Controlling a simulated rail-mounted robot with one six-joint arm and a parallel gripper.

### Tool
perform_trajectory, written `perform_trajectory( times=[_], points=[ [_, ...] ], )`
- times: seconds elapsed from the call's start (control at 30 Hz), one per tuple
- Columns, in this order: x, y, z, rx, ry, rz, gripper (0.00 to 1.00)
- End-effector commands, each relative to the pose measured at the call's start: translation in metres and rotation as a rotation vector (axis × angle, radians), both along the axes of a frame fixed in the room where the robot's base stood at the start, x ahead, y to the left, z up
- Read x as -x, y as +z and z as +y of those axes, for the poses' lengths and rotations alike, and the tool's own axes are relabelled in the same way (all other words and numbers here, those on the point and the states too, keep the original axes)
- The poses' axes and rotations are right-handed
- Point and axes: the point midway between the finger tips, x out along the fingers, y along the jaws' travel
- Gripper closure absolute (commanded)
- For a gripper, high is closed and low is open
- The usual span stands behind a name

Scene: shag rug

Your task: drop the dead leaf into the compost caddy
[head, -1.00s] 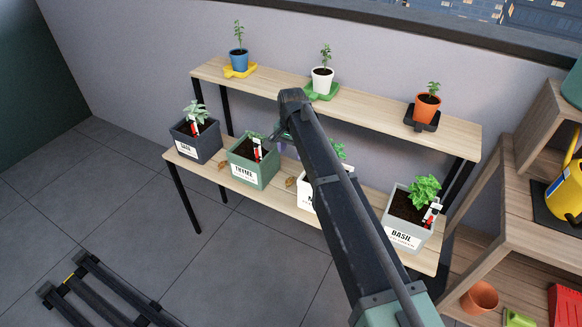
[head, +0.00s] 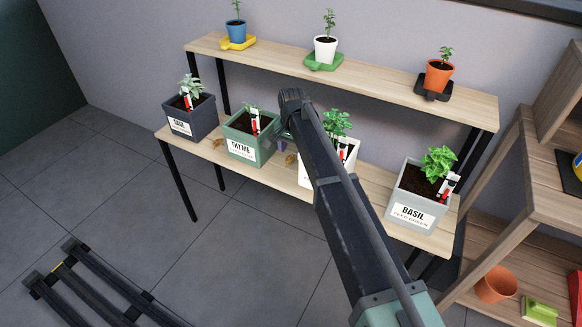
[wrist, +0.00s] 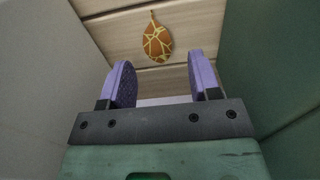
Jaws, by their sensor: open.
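A dead leaf (wrist: 157,40), brown with yellow veins, lies on the wooden shelf boards, just beyond my fingertips in the wrist view. In the head view this leaf (head: 290,158) shows between the green thyme planter (head: 245,146) and the white planter (head: 320,178), by my gripper (head: 283,138). My gripper (wrist: 162,78) is open, with two purple fingers apart and nothing between them. A second brown leaf (head: 217,142) lies between the dark sage planter (head: 190,120) and the thyme planter. I cannot make out a compost caddy in these frames.
Planter walls stand close on both sides of my gripper. The basil planter (head: 415,205) is at the right of the lower shelf. The upper shelf (head: 390,82) overhead holds small pots. A wooden unit at right holds a terracotta pot (head: 496,284).

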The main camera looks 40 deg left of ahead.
Motion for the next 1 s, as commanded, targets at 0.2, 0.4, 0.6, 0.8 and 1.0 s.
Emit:
perform_trajectory(
  times=[0.2,0.4,0.6,0.8,1.0],
  points=[
    [0.0000,-0.0242,0.0000,0.000,0.000,0.000,0.43],
    [0.0000,-0.0224,-0.0001,0.000,0.000,0.000,0.55],
    [0.0000,-0.0224,0.0000,0.000,0.000,0.000,0.86],
    [0.0000,-0.0224,0.0000,0.000,0.000,0.000,0.97],
    [0.0000,-0.0224,0.0000,0.000,0.000,0.000,1.00]
  ],
)
